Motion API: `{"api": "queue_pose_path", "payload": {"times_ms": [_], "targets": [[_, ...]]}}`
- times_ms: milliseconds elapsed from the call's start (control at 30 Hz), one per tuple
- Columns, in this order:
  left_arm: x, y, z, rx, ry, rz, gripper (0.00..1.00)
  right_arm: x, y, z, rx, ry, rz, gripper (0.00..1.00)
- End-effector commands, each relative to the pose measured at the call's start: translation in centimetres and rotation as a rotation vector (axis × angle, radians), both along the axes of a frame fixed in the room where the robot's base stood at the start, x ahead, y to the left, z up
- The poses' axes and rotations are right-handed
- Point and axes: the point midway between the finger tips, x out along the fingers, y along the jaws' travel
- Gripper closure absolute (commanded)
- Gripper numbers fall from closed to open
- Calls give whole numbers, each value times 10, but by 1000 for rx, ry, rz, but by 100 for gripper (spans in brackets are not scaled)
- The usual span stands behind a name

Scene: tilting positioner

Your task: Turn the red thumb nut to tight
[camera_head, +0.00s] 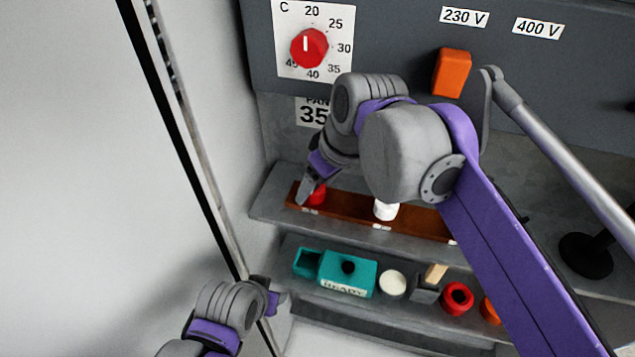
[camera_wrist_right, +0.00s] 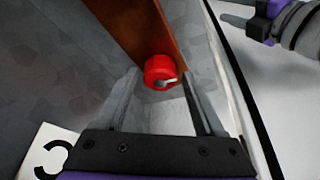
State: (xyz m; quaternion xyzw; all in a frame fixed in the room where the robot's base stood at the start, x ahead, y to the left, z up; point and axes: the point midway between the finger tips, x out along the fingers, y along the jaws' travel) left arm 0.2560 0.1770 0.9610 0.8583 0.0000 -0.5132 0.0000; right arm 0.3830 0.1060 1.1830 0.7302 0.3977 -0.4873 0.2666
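The red thumb nut (camera_head: 317,195) sits at the left end of a brown wooden strip (camera_head: 345,212) on the upper shelf. In the right wrist view the red thumb nut (camera_wrist_right: 160,71) shows a light mark on its face. My right gripper (camera_head: 308,190) is at the nut in the head view. In the wrist view its two fingers (camera_wrist_right: 160,95) are apart, with the nut between and just beyond their tips; I cannot tell whether they touch it. My left gripper (camera_head: 274,297) is low at the left, away from the nut; its finger opening is unclear.
A white knob (camera_head: 385,210) stands farther right on the strip. The lower shelf holds a teal block (camera_head: 347,273), a white round piece (camera_head: 392,284) and a red ring (camera_head: 457,298). A red dial (camera_head: 309,47) and orange switch (camera_head: 452,73) are above. A white panel (camera_head: 90,180) stands left.

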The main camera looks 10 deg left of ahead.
Motion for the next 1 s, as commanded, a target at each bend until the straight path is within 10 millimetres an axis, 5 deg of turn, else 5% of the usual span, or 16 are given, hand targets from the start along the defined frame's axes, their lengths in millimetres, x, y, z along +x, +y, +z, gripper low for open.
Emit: {"api": "queue_pose_path", "payload": {"times_ms": [33, 367, 1000], "targets": [[0, 0, 0, 0, 0, 0, 50, 0, 0, 0, 0, 0, 0, 40], [0, 0, 0, 0, 0, 0, 50, 0, 0, 0, 0, 0, 0, 99], [7, 0, 15, 0, -12, 0, 50, -2, 2, 2, 1, -2, -230, 100]]}}
